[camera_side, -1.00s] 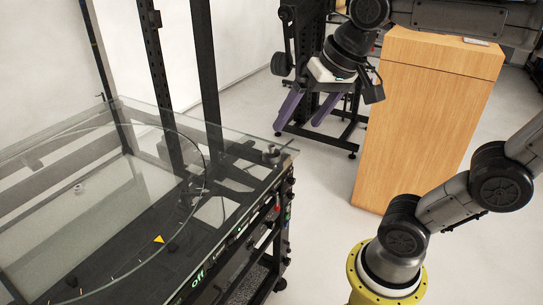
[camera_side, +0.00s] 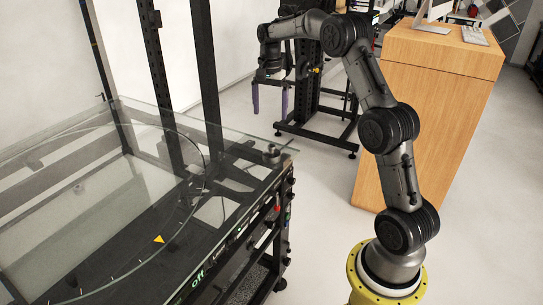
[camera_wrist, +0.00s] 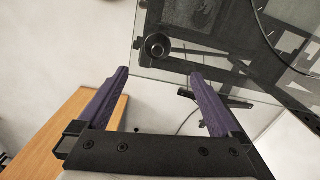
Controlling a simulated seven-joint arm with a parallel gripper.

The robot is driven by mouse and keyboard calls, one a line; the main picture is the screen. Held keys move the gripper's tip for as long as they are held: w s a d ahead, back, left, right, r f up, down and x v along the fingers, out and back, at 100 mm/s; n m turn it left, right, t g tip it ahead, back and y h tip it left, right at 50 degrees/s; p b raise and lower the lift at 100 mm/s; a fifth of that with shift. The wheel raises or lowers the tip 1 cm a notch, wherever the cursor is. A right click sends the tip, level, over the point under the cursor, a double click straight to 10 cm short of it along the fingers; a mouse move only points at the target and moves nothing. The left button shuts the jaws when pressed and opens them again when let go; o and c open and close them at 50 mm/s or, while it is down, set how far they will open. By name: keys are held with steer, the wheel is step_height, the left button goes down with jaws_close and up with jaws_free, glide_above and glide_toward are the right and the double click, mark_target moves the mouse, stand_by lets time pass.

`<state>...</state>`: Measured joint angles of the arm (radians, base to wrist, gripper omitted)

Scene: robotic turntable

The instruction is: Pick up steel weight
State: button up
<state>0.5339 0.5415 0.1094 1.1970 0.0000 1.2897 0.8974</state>
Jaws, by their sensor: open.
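The steel weight (camera_side: 271,154) is a small grey round piece near the right corner of the glass top. In the wrist view the weight (camera_wrist: 157,46) shows as a dark round disc near the glass edge, beyond my fingertips and roughly between their lines. My gripper (camera_side: 270,112) has two long purple fingers pointing down, spread apart and empty. In the side view it appears above the weight in the picture; how far it is from it in depth I cannot tell. In the wrist view my gripper (camera_wrist: 160,72) is open with nothing between the fingers.
The glass table (camera_side: 110,112) carries a round turntable outline and a yellow triangle mark (camera_side: 159,239). Black upright posts (camera_side: 205,75) rise behind the glass. A wooden desk (camera_side: 425,105) stands to the right. A black stand (camera_side: 320,100) is behind my gripper.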

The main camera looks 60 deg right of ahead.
mark_target(271, 146)
steer(key=f, duration=1.4)
steer(key=shift+s, duration=0.2)
jaws_close()
steer(key=shift+r, duration=0.15)
